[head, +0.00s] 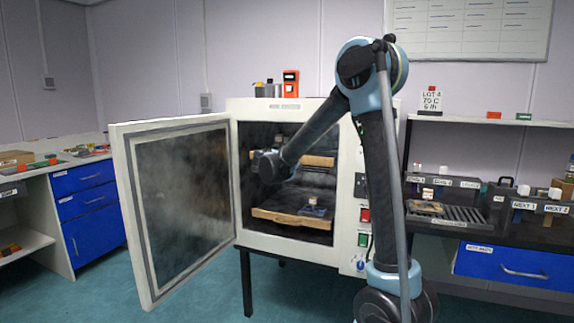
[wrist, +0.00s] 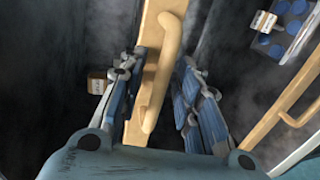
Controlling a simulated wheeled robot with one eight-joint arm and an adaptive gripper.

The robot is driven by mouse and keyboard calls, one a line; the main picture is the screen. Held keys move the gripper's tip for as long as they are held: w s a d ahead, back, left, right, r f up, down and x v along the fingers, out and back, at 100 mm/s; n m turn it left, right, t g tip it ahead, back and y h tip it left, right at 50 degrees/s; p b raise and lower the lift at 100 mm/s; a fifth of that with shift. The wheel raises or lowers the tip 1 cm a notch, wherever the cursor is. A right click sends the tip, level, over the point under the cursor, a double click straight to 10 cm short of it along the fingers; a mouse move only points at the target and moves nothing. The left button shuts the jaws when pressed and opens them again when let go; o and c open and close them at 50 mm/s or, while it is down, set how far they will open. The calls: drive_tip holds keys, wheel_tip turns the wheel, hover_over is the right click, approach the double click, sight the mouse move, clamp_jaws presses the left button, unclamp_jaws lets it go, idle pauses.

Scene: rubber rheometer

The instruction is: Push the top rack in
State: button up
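The oven (head: 285,108) stands with its door (head: 180,205) swung open to the left. Inside, the top rack (head: 320,160) has a pale wooden front bar, partly hidden behind my arm. In the wrist view the top rack's bar (wrist: 152,32) carries a rounded wooden handle (wrist: 165,70). My gripper (wrist: 158,64) is open, with its fingers apart on either side of the bar and handle. I cannot tell whether either finger touches. In the head view my gripper is hidden in the dark chamber.
The lower rack (head: 285,217) sticks out below, with a small blue-topped item on it. Its wooden handle (wrist: 262,122) and a clear tray of blue discs (wrist: 283,28) lie right in the wrist view. A small labelled block (wrist: 97,83) is beside the left finger.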

drive_tip(key=v, duration=1.1)
drive_tip(key=shift+s, duration=0.2)
drive_tip(key=s+d+f+m+g, duration=0.25)
drive_tip(key=s+d, duration=0.25)
drive_tip(key=d, duration=0.4)
drive_tip(key=s+d+f+m+g+h, duration=0.1)
drive_tip(key=s+d+f+m+g, duration=0.2)
drive_tip(key=d, duration=0.6)
drive_tip(key=s+d+f+m+g, duration=0.25)
drive_tip(key=s+d, duration=0.35)
drive_tip(key=d, duration=0.3)
drive_tip(key=s+d+f+m+g+y, duration=0.2)
drive_tip(key=s+f, duration=0.5)
drive_tip(key=s, duration=0.5)
drive_tip(key=s+d+f+m+g+y, duration=0.2)
drive_tip(key=s+f, duration=0.6)
drive_tip(key=s, duration=0.4)
drive_tip(key=shift+s+m+g+y, duration=0.25)
drive_tip(key=shift+m+g+y, duration=0.15)
drive_tip(key=shift+m+y, duration=0.6)
